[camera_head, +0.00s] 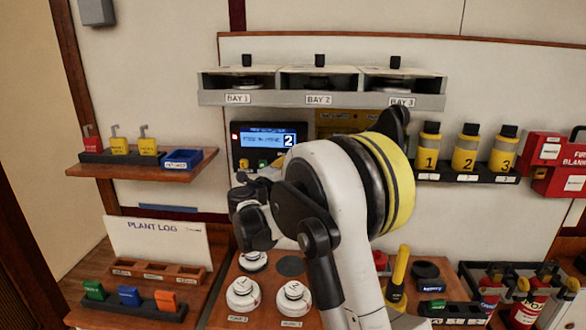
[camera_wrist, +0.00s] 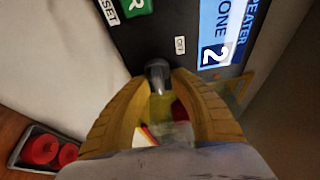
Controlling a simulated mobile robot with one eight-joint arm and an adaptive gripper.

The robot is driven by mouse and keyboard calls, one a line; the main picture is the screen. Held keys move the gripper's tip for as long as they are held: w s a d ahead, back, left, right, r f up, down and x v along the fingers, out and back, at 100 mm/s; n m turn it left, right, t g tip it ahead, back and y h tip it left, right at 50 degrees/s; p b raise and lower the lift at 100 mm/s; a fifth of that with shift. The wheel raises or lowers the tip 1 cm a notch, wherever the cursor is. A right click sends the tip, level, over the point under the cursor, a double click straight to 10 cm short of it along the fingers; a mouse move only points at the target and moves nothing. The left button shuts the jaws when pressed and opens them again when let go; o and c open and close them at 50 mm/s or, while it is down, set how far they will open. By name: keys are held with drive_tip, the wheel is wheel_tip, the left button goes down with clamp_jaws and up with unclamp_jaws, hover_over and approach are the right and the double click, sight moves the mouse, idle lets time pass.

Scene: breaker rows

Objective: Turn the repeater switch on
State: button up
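The repeater panel (camera_head: 266,136) is a dark box on the back wall with a blue screen and a large "2". Its screen also shows at the top right of the wrist view (camera_wrist: 222,30). In the wrist view a grey toggle lever (camera_wrist: 157,74) stands on the panel beside an "OFF" label (camera_wrist: 180,45). My gripper (camera_wrist: 159,84) has its yellow fingers on both sides of the lever, with the tips close together and the lever filling the gap. Contact is hard to make out. In the head view my arm hides the panel's lower right part and most of my gripper.
A green button (camera_wrist: 138,6) and "RESET" label are near the lever. Bay shelves (camera_head: 320,99) hang above the panel. A left shelf (camera_head: 145,168) holds tags and a blue tray. White round knobs (camera_head: 243,293) stand below. Yellow bottles (camera_head: 465,150) line the right shelf.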

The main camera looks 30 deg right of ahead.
idle(0.3)
drive_tip(key=v, duration=1.2)
drive_tip(key=s+a+r+n+t+y, duration=0.2)
drive_tip(key=a+r+n+t+y, duration=0.85)
drive_tip(key=r+n, duration=0.4)
drive_tip(key=s+a+f+n+g+y+b, duration=0.1)
drive_tip(key=s+a+f+n+g+y, duration=0.2)
drive_tip(key=s+a+f+n+y, duration=0.35)
drive_tip(key=s+d+f+n+g+h, duration=0.2)
drive_tip(key=s+f+n+g, duration=0.6)
drive_tip(key=s+f, duration=1.2)
drive_tip(key=s+d+g+b, duration=0.1)
drive_tip(key=s+d+g, duration=0.1)
drive_tip(key=s, duration=0.1)
drive_tip(key=shift+s+d+f, duration=0.2)
drive_tip(key=shift+f, duration=0.1)
